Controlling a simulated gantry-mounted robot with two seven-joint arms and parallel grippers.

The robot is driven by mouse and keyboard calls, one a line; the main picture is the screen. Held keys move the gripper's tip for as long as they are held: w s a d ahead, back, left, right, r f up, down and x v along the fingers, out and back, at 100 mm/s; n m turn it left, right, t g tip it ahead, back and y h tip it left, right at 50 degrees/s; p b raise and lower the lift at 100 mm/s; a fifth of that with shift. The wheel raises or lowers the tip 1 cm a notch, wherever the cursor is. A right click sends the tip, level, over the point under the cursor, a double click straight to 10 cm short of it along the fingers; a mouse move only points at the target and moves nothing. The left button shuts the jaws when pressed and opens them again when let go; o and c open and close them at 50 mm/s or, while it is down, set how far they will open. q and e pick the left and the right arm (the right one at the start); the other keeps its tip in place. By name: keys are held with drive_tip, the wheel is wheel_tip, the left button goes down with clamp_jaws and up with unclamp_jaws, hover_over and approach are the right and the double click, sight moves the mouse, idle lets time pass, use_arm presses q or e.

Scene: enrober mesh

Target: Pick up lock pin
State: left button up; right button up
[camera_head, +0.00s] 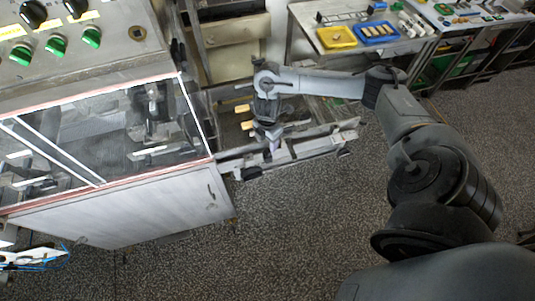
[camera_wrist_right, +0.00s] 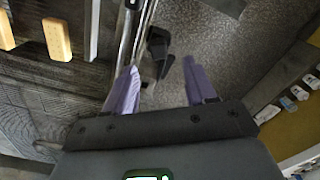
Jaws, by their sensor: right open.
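My right gripper (camera_head: 272,147) hangs over the front rail of the mesh conveyor, with its purple fingers pointing down. In the right wrist view its two fingers (camera_wrist_right: 160,68) are apart with nothing held between them. A black part with a handle-like shape (camera_wrist_right: 158,45) shows beyond and between the fingertips, beside the metal rail (camera_wrist_right: 128,35). I cannot tell whether this black part is the lock pin; no other thing is clearly the pin.
Pale yellow bars (camera_wrist_right: 57,40) lie inside the rail, left of the gripper. The enrober cabinet (camera_head: 130,205) stands left. A side table with a yellow tray (camera_head: 337,37) and a blue tray (camera_head: 376,33) stands behind. The speckled floor in front is clear.

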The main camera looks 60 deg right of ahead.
sight(267, 150)
drive_tip(key=shift+d+f, duration=0.1)
drive_tip(key=shift+f, duration=3.05)
clamp_jaws()
